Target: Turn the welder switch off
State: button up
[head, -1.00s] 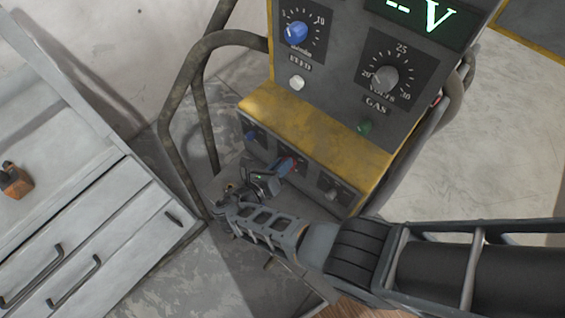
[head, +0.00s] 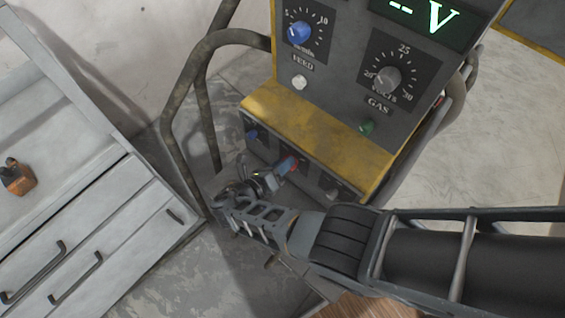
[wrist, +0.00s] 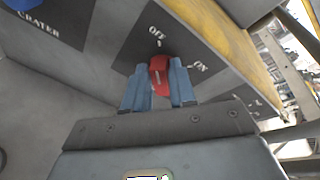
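The red welder switch (wrist: 160,75) is on the dark lower panel, between printed OFF and ON marks in the wrist view. Its white line points roughly toward OFF. My gripper (wrist: 158,88) has its two blue fingers on either side of the switch, seemingly touching both sides. In the head view, the red switch (head: 292,161) shows just past the fingertips of my gripper (head: 284,167). My wrist hides part of the lower panel there.
The welder's yellow ledge (head: 320,130) juts out above the lower panel. A bent tube frame (head: 205,100) stands to the left. A blue knob (head: 252,135) and a dark knob (head: 330,185) flank the switch. A grey drawer cabinet (head: 100,230) is at left.

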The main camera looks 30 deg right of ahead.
jog(key=o, duration=0.3)
jog(key=v, duration=0.7)
jog(key=shift+a, duration=0.4)
jog(key=shift+s+a, duration=0.1)
